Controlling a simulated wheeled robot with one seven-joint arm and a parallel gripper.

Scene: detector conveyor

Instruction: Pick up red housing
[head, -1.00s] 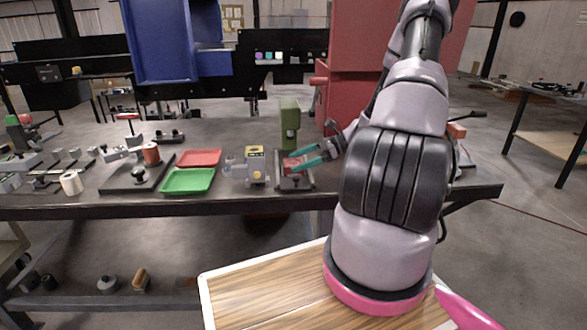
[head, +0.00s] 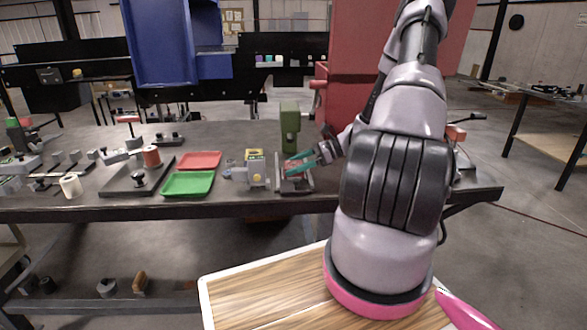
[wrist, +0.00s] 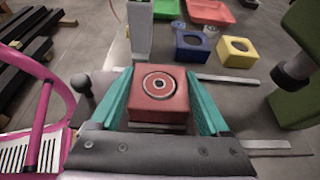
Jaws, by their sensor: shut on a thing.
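The red housing (wrist: 158,105) is a square red block with a round dark-ringed hole on top. In the wrist view it sits between the two teal fingers of my gripper (wrist: 160,97), which are shut on its sides. In the head view my gripper (head: 304,160) is at the grey fixture (head: 308,184) below the green press (head: 290,128), and the red housing (head: 292,166) shows small between the fingers. I cannot tell whether the housing still touches the fixture.
A blue housing (wrist: 191,50) and a yellow housing (wrist: 236,56) stand close by. A green tray (head: 188,183) and a red tray (head: 200,160) lie to the left. The green press (wrist: 296,100) stands close on the right. Fixtures crowd the table's left end.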

